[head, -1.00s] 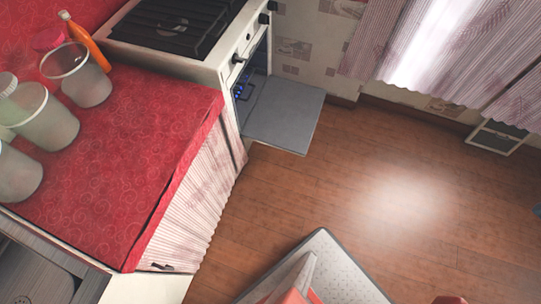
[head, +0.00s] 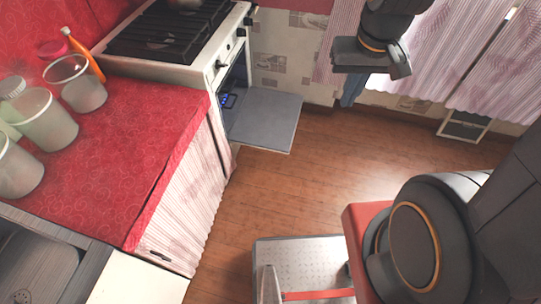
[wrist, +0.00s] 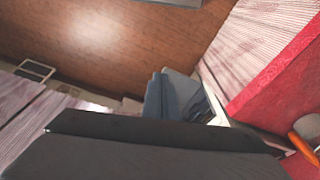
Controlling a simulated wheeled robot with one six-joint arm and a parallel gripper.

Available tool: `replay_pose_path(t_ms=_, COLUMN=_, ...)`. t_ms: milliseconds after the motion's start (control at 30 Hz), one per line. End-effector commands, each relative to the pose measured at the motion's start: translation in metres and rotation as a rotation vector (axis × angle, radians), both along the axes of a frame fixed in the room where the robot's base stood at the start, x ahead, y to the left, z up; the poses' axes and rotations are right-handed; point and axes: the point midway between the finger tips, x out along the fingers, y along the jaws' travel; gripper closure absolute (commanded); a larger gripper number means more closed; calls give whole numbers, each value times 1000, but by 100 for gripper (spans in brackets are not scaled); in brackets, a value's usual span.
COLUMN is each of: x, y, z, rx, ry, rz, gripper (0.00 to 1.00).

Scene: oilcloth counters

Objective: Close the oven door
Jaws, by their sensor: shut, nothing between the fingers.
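The oven (head: 222,62) is a white cooker with black grates on top, at the upper left in the head view. Its door (head: 265,122) is a flat grey panel, hinged down and lying open out over the floor. My gripper (head: 350,98) hangs to the right of the door, fingers down, and looks apart from it. The blue-grey fingers are together and empty. They also show in the wrist view (wrist: 172,97) beyond the dark hand.
A red-covered counter (head: 110,170) with jars and an orange bottle stands left of the door, with a striped curtain (head: 185,210) below. Pink curtains (head: 480,60) hang at the back right. The wooden floor (head: 300,190) between is clear.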

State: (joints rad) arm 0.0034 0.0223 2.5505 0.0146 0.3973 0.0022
Motion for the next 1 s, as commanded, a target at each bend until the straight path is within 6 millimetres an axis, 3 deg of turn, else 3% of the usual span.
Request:
replay_pose_path(t_ms=167, x=14, y=-4, z=-53, rx=41, ry=95, rz=-94, gripper=100)
replay_pose_path(t_ms=333, x=32, y=-4, z=-119, rx=112, ry=232, rz=-228, gripper=100)
replay_pose_path(t_ms=667, x=70, y=7, z=-242, rx=287, ry=493, rz=-474, gripper=100)
replay_pose_path(t_ms=1000, x=121, y=22, z=-364, rx=514, ry=740, rz=-705, gripper=100)
